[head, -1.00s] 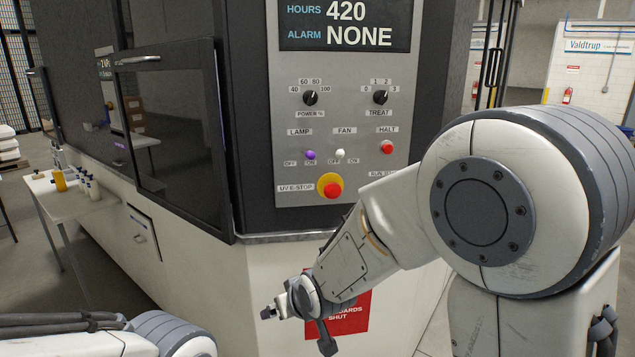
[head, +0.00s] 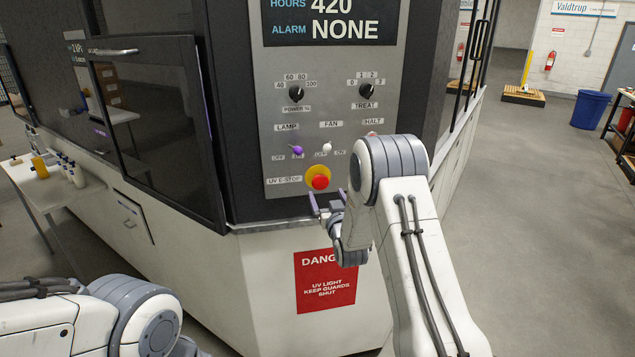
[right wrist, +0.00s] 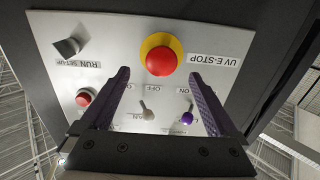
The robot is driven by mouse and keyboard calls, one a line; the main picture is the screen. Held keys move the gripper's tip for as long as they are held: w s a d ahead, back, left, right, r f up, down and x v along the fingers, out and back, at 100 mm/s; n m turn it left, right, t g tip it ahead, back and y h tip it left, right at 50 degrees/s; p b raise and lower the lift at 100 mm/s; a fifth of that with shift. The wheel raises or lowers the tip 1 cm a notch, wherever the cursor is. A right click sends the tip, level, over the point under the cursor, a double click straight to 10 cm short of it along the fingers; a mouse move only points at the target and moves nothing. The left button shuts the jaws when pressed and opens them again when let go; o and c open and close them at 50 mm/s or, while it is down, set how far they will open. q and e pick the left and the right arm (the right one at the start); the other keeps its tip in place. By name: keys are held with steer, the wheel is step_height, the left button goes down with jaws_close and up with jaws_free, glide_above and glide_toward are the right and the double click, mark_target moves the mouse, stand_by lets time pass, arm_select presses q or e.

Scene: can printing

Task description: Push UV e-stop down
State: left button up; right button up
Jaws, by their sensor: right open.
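The UV e-stop (head: 319,182) is a red mushroom button on a yellow ring, low on the grey control panel, with its label to its left. My right gripper (head: 328,201) is open and empty just below and to the right of it, apart from it. In the right wrist view the e-stop (right wrist: 160,60) shows upside down, beyond and between the two purple fingers (right wrist: 162,85). My left arm shows at the lower left of the head view, but its gripper is not in view.
Lamp switch (head: 297,150), fan switch (head: 327,147) and two dials sit above the e-stop. My right arm covers most of the halt button; it shows in the right wrist view (right wrist: 84,97). A guard door (head: 150,130) stands left of the panel. The floor at right is open.

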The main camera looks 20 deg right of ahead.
mark_target(321, 185)
steer(key=w, duration=0.1)
steer(key=w+p, duration=0.1)
steer(key=w, duration=0.1)
steer(key=w+p, duration=0.1)
steer(key=w, duration=0.1)
steer(key=shift+d+r, duration=0.1)
steer(key=shift+d, duration=0.15)
arm_select(q)
steer(key=shift+r, duration=1.6)
arm_select(e)
steer(key=shift+w, duration=0.6)
arm_select(q)
steer(key=shift+d, duration=0.1)
